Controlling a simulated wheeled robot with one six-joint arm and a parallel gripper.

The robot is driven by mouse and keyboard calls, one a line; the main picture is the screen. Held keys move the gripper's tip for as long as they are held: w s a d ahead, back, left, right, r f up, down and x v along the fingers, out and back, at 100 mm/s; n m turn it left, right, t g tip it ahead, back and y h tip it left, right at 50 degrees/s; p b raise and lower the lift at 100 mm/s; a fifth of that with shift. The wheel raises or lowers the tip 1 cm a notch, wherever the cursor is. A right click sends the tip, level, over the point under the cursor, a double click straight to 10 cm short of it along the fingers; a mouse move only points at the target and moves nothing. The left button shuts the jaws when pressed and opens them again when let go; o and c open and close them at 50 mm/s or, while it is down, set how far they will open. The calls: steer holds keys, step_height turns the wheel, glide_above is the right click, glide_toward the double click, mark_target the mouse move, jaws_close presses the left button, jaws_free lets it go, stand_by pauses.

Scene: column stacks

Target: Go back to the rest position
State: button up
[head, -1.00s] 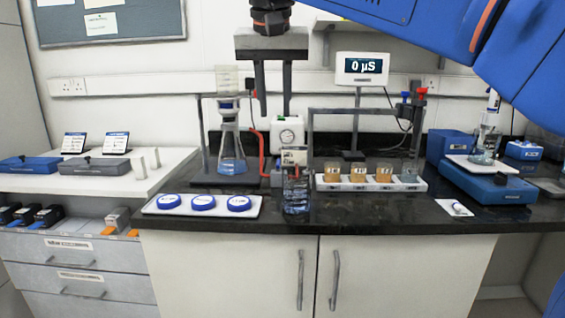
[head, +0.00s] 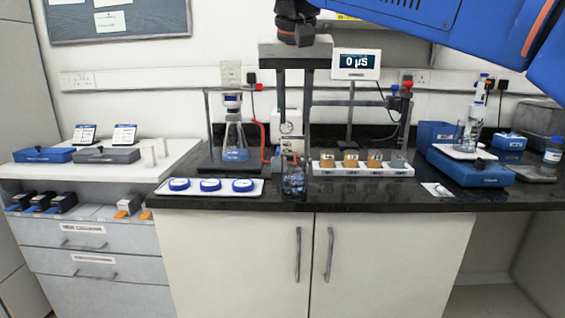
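My gripper (head: 294,128) hangs in the upper middle of the head view, fingers pointing down in front of the bench. Its two grey fingers are well apart with nothing held between them. The right finger hides part of the stand behind it. My blue arm reaches in from the upper right.
A flask (head: 235,143) stands on a stand at left. A white rack (head: 345,169) holds several small vessels. A tray (head: 165,190) carries three blue-rimmed dishes. A blue balance (head: 470,168) with a beaker is at right. A meter (head: 356,64) reads 0 µS.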

steer(key=s+d+f, duration=0.3)
steer(key=d+f, duration=0.4)
steer(key=d, duration=0.3)
steer(key=s+d+f, duration=0.5)
steer(key=s+f, duration=0.1)
steer(key=f, duration=0.4)
steer(key=s+d+f, duration=0.6)
steer(key=f, duration=0.4)
steer(key=s+d+f, duration=0.5)
steer(key=s+f, duration=0.2)
steer(key=f, duration=0.3)
steer(key=shift+d+f, duration=0.25)
